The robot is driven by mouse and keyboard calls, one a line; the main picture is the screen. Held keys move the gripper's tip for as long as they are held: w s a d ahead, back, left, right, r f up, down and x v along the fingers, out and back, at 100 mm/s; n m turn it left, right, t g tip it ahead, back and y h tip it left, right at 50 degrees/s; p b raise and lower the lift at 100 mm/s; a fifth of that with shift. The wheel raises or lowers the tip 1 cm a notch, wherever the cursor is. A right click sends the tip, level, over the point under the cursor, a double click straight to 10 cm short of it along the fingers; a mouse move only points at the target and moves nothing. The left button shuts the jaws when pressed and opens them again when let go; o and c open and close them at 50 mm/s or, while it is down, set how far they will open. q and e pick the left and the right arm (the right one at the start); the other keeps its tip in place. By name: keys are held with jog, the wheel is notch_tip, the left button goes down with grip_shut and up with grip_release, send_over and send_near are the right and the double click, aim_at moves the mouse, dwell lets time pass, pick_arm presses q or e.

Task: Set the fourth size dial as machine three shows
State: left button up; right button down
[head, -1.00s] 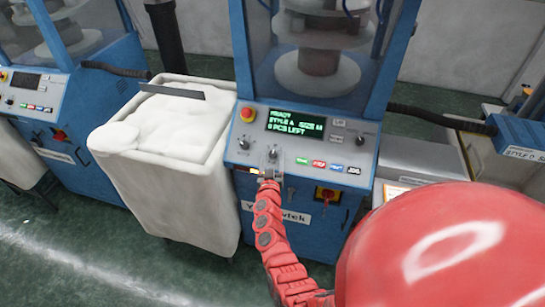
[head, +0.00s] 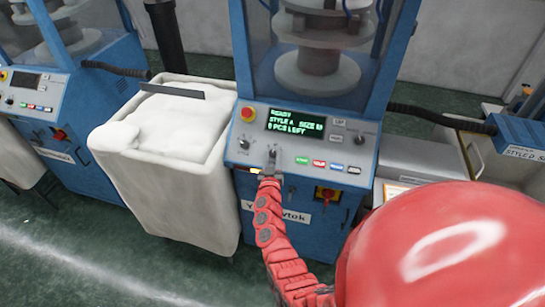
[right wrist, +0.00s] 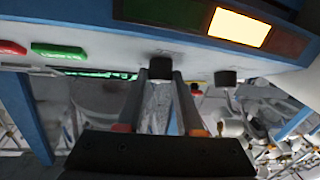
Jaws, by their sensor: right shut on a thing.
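The blue knitting machine in the middle has a sloped grey control panel (head: 330,142). Its green-lettered display (head: 296,124) reads READY, STYLE A, SIZE and a letter too blurred to be sure of, and PCS LEFT. A small dark dial (head: 272,153) sits below the display's left end. My right gripper (head: 270,170) reaches it from below. In the right wrist view, the dial (right wrist: 161,68) is between the two fingertips, which are shut on it. My left gripper is not in view.
Another dark knob (right wrist: 224,77) is beside the gripped dial. A red emergency button (head: 247,114) and coloured push buttons (head: 319,164) share the panel. A white bin (head: 170,160) stands left of the machine. Another blue machine (head: 70,110) with a dark display (head: 25,79) is farther left.

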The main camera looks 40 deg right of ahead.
jog(key=shift+w+r+m+g+h, duration=0.1)
jog(key=shift+m+g+h, duration=0.3)
jog(key=shift+m+h, duration=0.35)
jog(key=shift+w+a+m+g+h, duration=0.15)
jog(key=shift+m+g+h, duration=0.45)
jog(key=shift+m, duration=0.45)
jog(key=shift+f+m+g+h, duration=0.2)
jog(key=shift+m+g+h, duration=0.45)
jog(key=shift+m+g, duration=0.4)
jog(key=m+g+b, duration=0.2)
jog(key=b, duration=0.1)
jog(key=m+g+h+b, duration=0.1)
jog(key=m+g+b, duration=0.1)
jog(key=m+b, duration=0.1)
jog(key=shift+w+a+m+h+b, duration=0.15)
jog(key=shift+w+m+h+b, duration=0.05)
jog(key=shift+m+h+b, duration=0.15)
jog(key=shift+m+g+b, duration=0.4)
jog(key=shift+g+b, duration=0.15)
jog(key=shift+r, duration=0.1)
